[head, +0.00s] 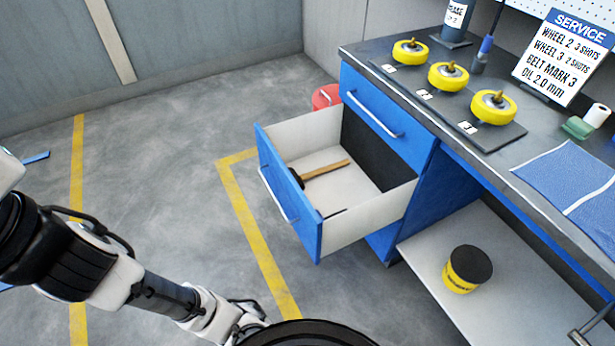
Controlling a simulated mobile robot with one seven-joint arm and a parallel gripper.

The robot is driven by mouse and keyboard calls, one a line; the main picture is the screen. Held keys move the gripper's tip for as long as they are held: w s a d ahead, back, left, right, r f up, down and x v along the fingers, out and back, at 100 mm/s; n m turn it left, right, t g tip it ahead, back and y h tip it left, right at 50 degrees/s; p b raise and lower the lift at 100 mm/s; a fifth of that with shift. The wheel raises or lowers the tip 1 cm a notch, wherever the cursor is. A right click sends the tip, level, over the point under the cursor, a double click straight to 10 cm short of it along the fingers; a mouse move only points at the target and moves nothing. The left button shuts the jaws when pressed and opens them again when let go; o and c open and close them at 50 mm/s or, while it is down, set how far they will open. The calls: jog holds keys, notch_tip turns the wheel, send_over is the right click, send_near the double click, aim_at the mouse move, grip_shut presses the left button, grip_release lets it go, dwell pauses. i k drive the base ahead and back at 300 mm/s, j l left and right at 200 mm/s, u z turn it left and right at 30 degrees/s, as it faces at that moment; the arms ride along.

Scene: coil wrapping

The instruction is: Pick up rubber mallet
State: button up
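The rubber mallet lies in the open blue drawer (318,238) of the workbench. Its light wooden handle (328,169) points right and its dark head (297,178) lies at the left, close to the drawer front, which partly hides it. Nothing is holding it. My arm reaches in from the left along the bottom of the picture, outside the drawer and apart from the mallet. My gripper's fingers do not show in this view.
A second dark item (335,212) lies near the drawer's near wall, mostly hidden. The bench top (405,85) holds several yellow wheels and a service sign (563,57). A yellow-black can (467,270) stands on the lower shelf. A red object (325,96) stands behind the drawer. Floor left is mostly clear.

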aim_at(337, 164)
jog(key=i+l+u, duration=0.1)
jog(key=i+l, duration=0.35)
jog(key=i, duration=0.15)
jog(key=i+l, duration=0.5)
jog(key=i+j+u, duration=0.05)
